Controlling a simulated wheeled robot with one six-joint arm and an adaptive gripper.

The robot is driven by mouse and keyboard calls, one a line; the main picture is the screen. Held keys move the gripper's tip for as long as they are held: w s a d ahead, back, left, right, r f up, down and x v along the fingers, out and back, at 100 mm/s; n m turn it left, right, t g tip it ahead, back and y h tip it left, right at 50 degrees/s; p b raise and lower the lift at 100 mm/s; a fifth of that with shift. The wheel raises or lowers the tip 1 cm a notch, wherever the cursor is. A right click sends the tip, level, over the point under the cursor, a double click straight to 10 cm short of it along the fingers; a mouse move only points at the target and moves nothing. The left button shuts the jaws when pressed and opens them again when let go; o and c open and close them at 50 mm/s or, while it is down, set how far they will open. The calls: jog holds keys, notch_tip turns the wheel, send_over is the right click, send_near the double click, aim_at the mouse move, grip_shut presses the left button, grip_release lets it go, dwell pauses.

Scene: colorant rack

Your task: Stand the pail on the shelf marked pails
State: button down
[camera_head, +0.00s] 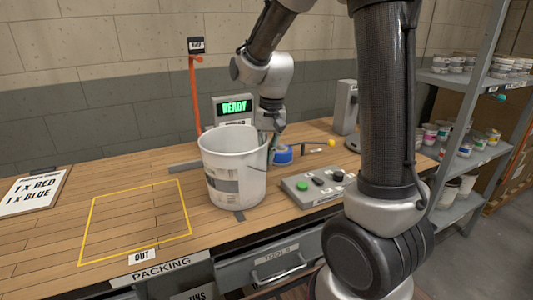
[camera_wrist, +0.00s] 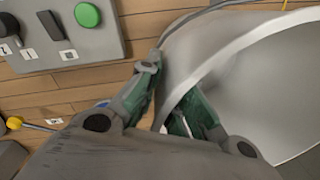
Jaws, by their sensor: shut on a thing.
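The white pail (camera_head: 232,170) stands upright at the middle of the wooden packing bench in the head view. It has a grey printed label and looks empty inside. My gripper (camera_head: 271,143) is at the pail's right rear rim. In the wrist view my gripper (camera_wrist: 168,108) has one finger on each side of the pail's wall (camera_wrist: 222,62), shut on it. I cannot tell whether the pail's base touches the bench. Shelves (camera_head: 470,155) stand at the right, with white pails (camera_head: 460,187) on a lower level. No shelf mark reading pails is legible.
A button box (camera_head: 318,187) sits right of the pail. A display reading READY (camera_head: 233,108) and an orange post (camera_head: 195,95) stand behind. A yellow outlined area (camera_head: 135,220) at left is clear. An order board (camera_head: 32,190) lies at far left. Small tubs (camera_head: 440,130) fill upper shelves.

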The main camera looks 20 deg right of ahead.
jog(key=c, duration=2)
grip_release()
jog(key=shift+f, duration=0.1)
jog(key=shift+c, duration=0.2)
jog(key=o, duration=0.4)
jog(key=shift+o, duration=0.2)
